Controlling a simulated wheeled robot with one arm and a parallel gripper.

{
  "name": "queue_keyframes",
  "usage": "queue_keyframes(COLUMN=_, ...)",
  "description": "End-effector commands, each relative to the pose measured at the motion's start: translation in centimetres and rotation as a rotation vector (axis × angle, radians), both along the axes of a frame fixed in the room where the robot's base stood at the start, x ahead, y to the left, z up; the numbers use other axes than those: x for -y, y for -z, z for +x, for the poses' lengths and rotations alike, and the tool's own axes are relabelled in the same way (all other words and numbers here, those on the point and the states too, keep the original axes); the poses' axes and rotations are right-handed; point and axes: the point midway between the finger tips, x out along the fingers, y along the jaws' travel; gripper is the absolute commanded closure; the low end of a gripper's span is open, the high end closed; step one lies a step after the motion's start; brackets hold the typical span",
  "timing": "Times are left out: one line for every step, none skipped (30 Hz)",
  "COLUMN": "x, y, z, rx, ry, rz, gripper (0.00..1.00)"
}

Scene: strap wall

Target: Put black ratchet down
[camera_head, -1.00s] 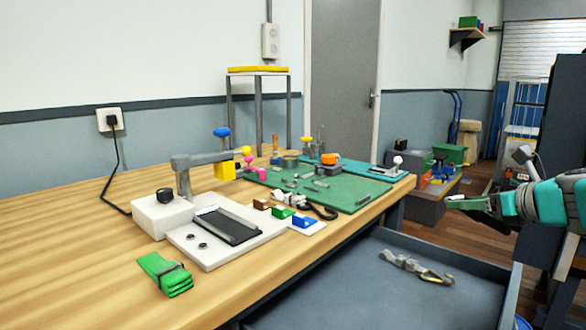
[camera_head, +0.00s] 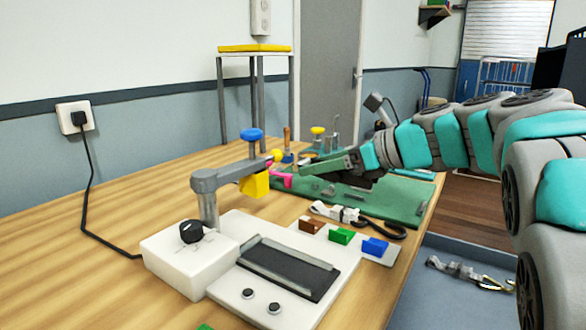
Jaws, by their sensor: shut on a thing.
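My gripper (camera_head: 325,166) reaches in from the right, just above the green mat (camera_head: 405,204). It is shut on a small dark thing (camera_head: 352,181), apparently the black ratchet, mostly hidden by the jaws and wrist. I cannot tell whether it touches the mat. A grey strap fitting with a black hook (camera_head: 388,229) lies on the wooden table (camera_head: 140,205), in front of the mat.
A white device (camera_head: 185,255) with a dark plate and a grey post with a yellow block (camera_head: 255,184) stands in front. Brown, green and blue blocks (camera_head: 375,246) sit beside it. Another strap with a metal hook (camera_head: 455,268) lies in the grey tray (camera_head: 425,250).

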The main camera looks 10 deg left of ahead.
Motion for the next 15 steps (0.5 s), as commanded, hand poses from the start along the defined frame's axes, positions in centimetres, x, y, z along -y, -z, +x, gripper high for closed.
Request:
queue_keyframes(x=-0.5, y=0.2, z=1.1, rx=-0.002, ry=0.0, rz=0.0, gripper=1.0)
queue_keyframes(x=-0.9, y=0.2, z=1.7, rx=-0.002, ry=-0.001, rz=-0.001, gripper=1.0)
queue_keyframes(x=-1.5, y=0.3, z=2.5, rx=-0.001, ry=-0.002, rz=-0.002, gripper=1.0)
queue_keyframes(x=-1.8, y=0.3, z=3.0, rx=0.0, ry=-0.001, rz=-0.002, gripper=1.0)
queue_keyframes(x=-2.1, y=0.4, z=3.6, rx=0.0, ry=0.0, rz=-0.001, gripper=1.0)
queue_keyframes(x=-2.6, y=0.5, z=4.4, rx=-0.002, ry=-0.001, rz=-0.001, gripper=1.0)
queue_keyframes(x=-3.0, y=0.6, z=4.9, rx=-0.002, ry=-0.001, rz=-0.001, gripper=1.0)
queue_keyframes(x=-3.3, y=0.6, z=5.5, rx=0.0, ry=0.001, rz=-0.001, gripper=1.0)
queue_keyframes(x=-3.7, y=0.6, z=6.2, rx=0.002, ry=0.001, rz=-0.002, gripper=1.0)
queue_keyframes(x=-4.1, y=0.7, z=6.7, rx=0.002, ry=0.001, rz=-0.001, gripper=1.0)
queue_keyframes(x=-4.5, y=0.8, z=7.2, rx=-0.001, ry=0.0, rz=0.0, gripper=1.0)
queue_keyframes(x=-4.8, y=0.8, z=8.0, rx=0.002, ry=0.002, rz=-0.002, gripper=1.0)
queue_keyframes(x=-5.1, y=0.8, z=8.5, rx=0.002, ry=0.002, rz=0.0, gripper=1.0)
queue_keyframes(x=-5.4, y=0.9, z=8.9, rx=0.001, ry=0.002, rz=0.001, gripper=1.0)
queue_keyframes(x=-5.8, y=1.0, z=9.3, rx=0.0, ry=0.001, rz=0.0, gripper=1.0)
